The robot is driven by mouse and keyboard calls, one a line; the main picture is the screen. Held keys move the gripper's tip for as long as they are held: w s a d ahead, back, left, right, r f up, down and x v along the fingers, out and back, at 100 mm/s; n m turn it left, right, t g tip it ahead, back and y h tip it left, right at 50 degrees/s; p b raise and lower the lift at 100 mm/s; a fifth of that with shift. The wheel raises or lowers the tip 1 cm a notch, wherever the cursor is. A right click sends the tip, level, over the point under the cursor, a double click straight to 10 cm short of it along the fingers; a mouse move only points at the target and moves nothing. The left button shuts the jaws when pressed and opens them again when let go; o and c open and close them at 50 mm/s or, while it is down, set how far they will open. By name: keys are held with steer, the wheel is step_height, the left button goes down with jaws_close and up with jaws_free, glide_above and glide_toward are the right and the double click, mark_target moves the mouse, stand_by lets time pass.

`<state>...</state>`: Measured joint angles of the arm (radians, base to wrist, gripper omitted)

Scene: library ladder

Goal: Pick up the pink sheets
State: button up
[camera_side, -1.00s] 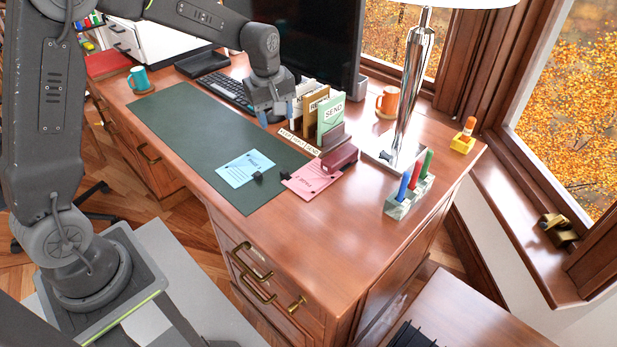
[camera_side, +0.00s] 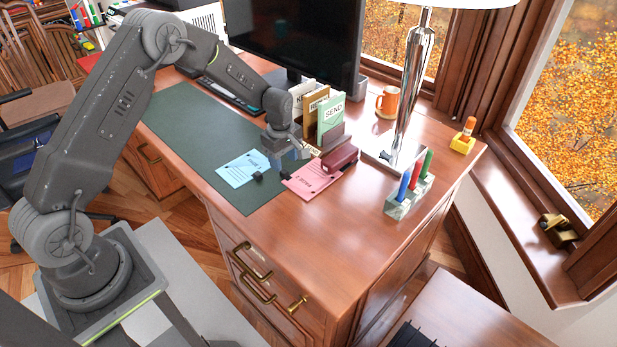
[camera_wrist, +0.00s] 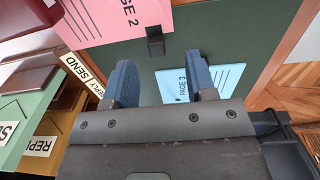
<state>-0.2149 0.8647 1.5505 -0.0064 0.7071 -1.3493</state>
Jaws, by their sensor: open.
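The pink sheets (camera_side: 309,180) lie flat on the desk, partly over the right end of the green desk mat (camera_side: 188,125), with a small black clip at their left edge. In the wrist view the pink sheets (camera_wrist: 105,15) are at the top left, marked "PAGE 2", with the black clip (camera_wrist: 155,42) at their corner. My gripper (camera_side: 288,164) is open and empty, close to the far left edge of the pink sheets. In the wrist view the fingers (camera_wrist: 163,82) point toward the clip, apart from it. How high they are above the desk is hard to tell.
Blue sheets (camera_side: 242,169) with their own clip lie left of the pink ones. A dark red stapler-like object (camera_side: 340,158) touches or nearly touches the pink sheets' right side. A letter sorter (camera_side: 331,117), chrome lamp (camera_side: 411,90) and pen holder (camera_side: 409,196) stand nearby. The front desk is clear.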

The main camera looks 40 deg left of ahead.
mark_target(287, 172)
steer(key=f, duration=0.5)
steer(key=shift+w+f, duration=0.1)
steer(key=shift+w, duration=0.25)
jaws_close()
